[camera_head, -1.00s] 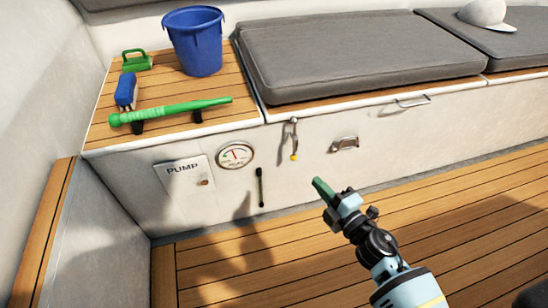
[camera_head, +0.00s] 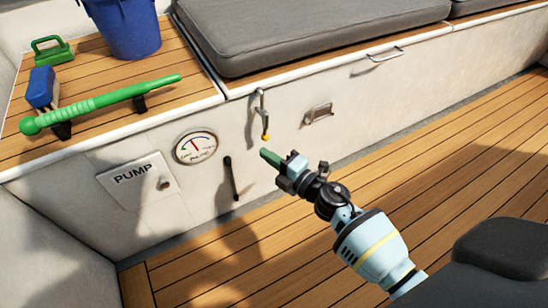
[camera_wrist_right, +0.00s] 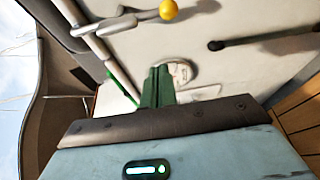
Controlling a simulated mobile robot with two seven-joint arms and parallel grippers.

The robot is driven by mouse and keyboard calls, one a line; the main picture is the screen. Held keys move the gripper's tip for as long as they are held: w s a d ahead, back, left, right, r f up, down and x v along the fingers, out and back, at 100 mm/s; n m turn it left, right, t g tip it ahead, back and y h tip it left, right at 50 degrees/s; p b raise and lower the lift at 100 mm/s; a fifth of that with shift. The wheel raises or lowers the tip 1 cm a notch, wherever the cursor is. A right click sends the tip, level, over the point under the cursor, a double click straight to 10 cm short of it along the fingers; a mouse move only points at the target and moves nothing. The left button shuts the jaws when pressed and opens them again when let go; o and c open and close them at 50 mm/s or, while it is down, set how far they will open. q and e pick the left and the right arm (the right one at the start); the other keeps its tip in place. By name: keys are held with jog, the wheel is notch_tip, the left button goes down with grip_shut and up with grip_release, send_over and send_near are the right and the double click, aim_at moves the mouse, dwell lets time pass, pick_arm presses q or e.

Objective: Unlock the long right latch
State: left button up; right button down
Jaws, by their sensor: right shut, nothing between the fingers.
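A long metal latch (camera_head: 261,112) with a yellow knob at its lower end hangs at the top edge of the white locker front. In the right wrist view, the latch's metal arm (camera_wrist_right: 105,26) and yellow knob (camera_wrist_right: 168,11) show at the top, beyond the fingers. My right gripper (camera_head: 268,156) has green fingers, shut and empty. It is just below the yellow knob in the head view, apparently apart from it. Its closed fingers show in the right wrist view (camera_wrist_right: 158,86). My left gripper is not in view.
A short metal catch (camera_head: 319,113) is right of the latch. A black lever (camera_head: 230,178), a round gauge (camera_head: 196,148) and a PUMP panel (camera_head: 139,181) are to the left. Grey cushions (camera_head: 310,30) lie above. A green bar (camera_head: 100,103) and blue bucket (camera_head: 124,26) sit on the bench.

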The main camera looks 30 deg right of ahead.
aim_at(261, 115)
jog(key=w+d+b, duration=0.1)
jog(key=w+b, duration=0.1)
jog(key=w, duration=0.4)
jog(key=shift+w+d+b, duration=0.2)
jog(key=shift+d+b, duration=0.05)
jog(key=shift+b, duration=0.15)
